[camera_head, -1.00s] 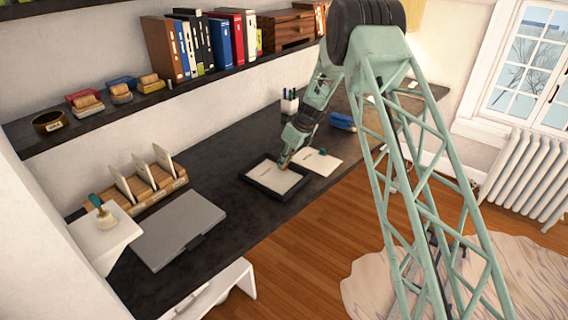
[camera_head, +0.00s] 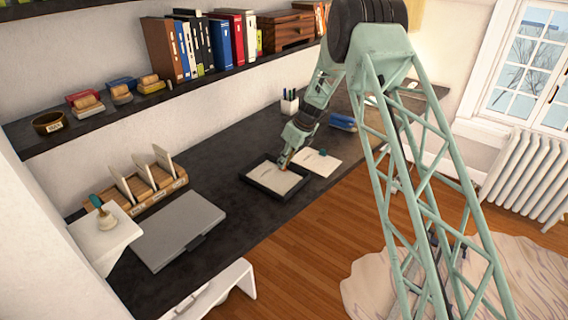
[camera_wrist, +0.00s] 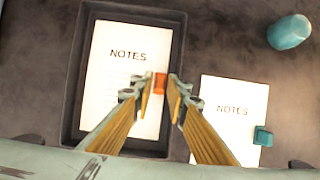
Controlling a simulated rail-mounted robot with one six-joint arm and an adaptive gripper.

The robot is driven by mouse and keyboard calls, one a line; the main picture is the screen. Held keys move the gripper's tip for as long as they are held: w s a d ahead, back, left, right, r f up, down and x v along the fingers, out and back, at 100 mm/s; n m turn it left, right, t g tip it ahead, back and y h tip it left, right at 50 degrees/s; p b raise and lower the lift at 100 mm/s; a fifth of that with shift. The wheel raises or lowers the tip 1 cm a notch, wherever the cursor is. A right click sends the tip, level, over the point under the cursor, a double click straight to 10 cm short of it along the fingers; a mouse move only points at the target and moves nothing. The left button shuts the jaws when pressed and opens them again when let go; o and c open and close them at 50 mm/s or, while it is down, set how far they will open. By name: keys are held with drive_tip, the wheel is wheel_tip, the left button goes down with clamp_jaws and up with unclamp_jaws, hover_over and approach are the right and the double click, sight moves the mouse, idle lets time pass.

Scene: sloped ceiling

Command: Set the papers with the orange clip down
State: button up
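The papers with the orange clip (camera_wrist: 118,72), headed NOTES, lie inside a black tray (camera_wrist: 72,100). They also show in the head view (camera_head: 272,179), in the tray (camera_head: 250,181) on the dark desk. The orange clip (camera_wrist: 160,82) is at the papers' right edge. My gripper (camera_wrist: 161,85) is over that edge, its fingers spread either side of the clip with a small gap on each side. In the head view my gripper (camera_head: 284,164) is just above the tray. Its fingers partly hide the papers' lower right part.
Other NOTES papers (camera_wrist: 230,100) with a teal clip (camera_wrist: 263,136) lie right of the tray. A teal rounded object (camera_wrist: 289,32) is beyond them. A grey laptop (camera_head: 178,230) and wooden rack (camera_head: 140,188) stand left; a pen holder (camera_head: 289,104) stands behind.

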drive_tip(key=p+v, duration=0.1)
drive_tip(key=v, duration=1)
drive_tip(key=shift+r, duration=0.1)
idle(0.7)
